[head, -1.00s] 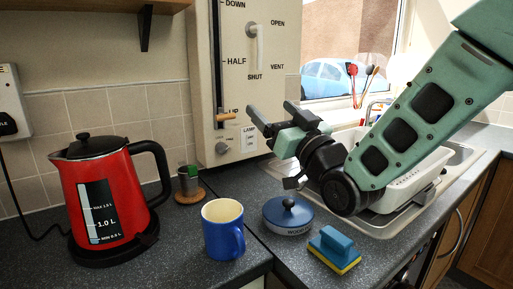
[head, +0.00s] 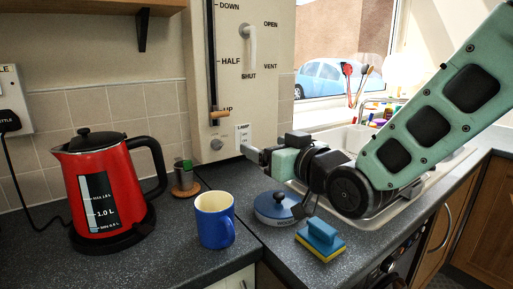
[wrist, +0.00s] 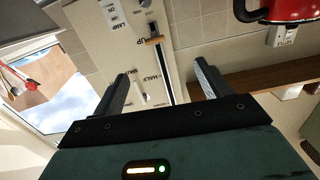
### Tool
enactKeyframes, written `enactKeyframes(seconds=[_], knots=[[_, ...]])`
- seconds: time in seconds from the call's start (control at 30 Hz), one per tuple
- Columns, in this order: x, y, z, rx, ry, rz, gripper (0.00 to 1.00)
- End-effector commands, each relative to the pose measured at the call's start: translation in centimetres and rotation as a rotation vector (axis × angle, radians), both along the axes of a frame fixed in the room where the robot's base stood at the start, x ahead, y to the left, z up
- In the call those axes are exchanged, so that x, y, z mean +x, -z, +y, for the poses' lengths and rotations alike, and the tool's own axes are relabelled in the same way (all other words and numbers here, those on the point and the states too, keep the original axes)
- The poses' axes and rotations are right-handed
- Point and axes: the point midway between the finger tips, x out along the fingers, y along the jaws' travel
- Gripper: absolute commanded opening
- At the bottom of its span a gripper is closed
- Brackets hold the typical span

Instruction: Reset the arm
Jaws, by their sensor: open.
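My arm reaches in from the right in the head view. My gripper (head: 257,154) is in front of the lower right part of the cream panel, beside the lamp switch (head: 243,137). In the wrist view my gripper (wrist: 162,76) shows two dark fingers spread apart with nothing between them. The panel (head: 277,95) fills the space beyond the fingers, tilted in that view.
The sink (head: 350,139) lies behind my arm.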

Motion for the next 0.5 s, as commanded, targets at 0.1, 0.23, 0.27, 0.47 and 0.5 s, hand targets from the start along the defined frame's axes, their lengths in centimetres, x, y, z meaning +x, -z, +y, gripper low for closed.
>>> enactKeyframes(seconds=[0.1,0.23,0.27,0.47,0.5], knots=[[-1.8,2.5,-0.1,-0.086,-0.010,0.138,0.76],[-5.5,6.4,-0.8,-0.224,-0.028,0.351,0.76],[-6.6,7.4,-1.1,-0.261,-0.033,0.405,0.76],[-14.9,12.5,-4.1,-0.507,-0.070,0.744,0.76],[-16.5,13.2,-4.9,-0.551,-0.075,0.802,0.76]])
